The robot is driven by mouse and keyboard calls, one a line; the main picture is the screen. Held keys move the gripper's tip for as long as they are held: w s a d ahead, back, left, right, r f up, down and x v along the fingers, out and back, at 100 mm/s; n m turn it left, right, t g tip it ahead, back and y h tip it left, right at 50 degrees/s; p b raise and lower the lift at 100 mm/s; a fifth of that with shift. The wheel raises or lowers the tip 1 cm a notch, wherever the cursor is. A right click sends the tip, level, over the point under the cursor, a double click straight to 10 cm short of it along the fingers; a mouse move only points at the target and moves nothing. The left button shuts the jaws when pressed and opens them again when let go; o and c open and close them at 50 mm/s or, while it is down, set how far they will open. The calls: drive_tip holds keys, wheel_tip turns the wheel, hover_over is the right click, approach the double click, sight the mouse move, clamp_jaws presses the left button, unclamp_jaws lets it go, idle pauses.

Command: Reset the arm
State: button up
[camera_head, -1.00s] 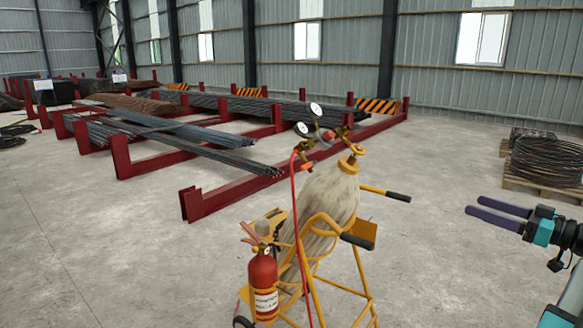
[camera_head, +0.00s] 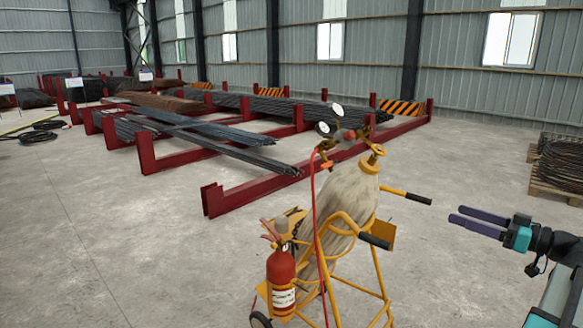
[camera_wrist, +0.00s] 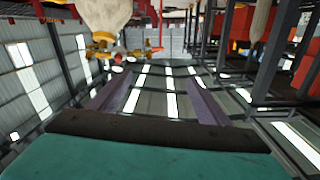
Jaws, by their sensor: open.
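My gripper (camera_head: 480,221) is at the right edge of the head view, on the end of my teal and black arm. Its two purple fingers point left and are apart, with nothing between them. In the wrist view my gripper (camera_wrist: 160,95) also shows spread fingers and an empty gap. That view looks upside down, with windows and roof strips beyond the fingers.
A yellow cart (camera_head: 341,228) with a wrapped gas cylinder (camera_head: 345,207), gauges and a red fire extinguisher (camera_head: 281,282) stands left of my gripper. Red racks (camera_head: 240,192) hold steel bars behind it. Coiled wire (camera_head: 563,163) lies on a pallet at right.

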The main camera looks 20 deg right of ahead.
drive_tip(key=w+a+f+g+y, duration=0.1)
drive_tip(key=w+a+f+g, duration=0.1)
drive_tip(key=w+a+f, duration=0.45)
drive_tip(key=w+a+f+n+g+y, duration=0.1)
drive_tip(key=w+a+f+g+y, duration=0.15)
drive_tip(key=a+f, duration=0.6)
drive_tip(key=w+a+f+g+y, duration=0.1)
drive_tip(key=w+a+f, duration=0.45)
drive_tip(key=a, duration=0.25)
drive_tip(key=s+a+f+g, duration=0.3)
drive_tip(key=a+f+g, duration=0.3)
drive_tip(key=a+f, duration=1.45)
drive_tip(key=s+a+f+g+h, duration=0.2)
drive_tip(key=s+a+f+g, duration=0.2)
drive_tip(key=s+a+f, duration=0.5)
drive_tip(key=s+a+f+g+h, duration=0.3)
drive_tip(key=s+a+f+g, duration=0.1)
drive_tip(key=s+f, duration=0.75)
drive_tip(key=s+d+f+m+g+h, duration=0.1)
drive_tip(key=s+d+f+g+h, duration=0.2)
drive_tip(key=s+f, duration=0.65)
drive_tip(key=s+d+m+t+h, duration=0.1)
drive_tip(key=s+d+m+h, duration=0.2)
drive_tip(key=d, duration=0.5)
drive_tip(key=shift+f+m+h, duration=0.45)
drive_tip(key=shift+m+h, duration=0.15)
drive_tip(key=shift+h, duration=0.65)
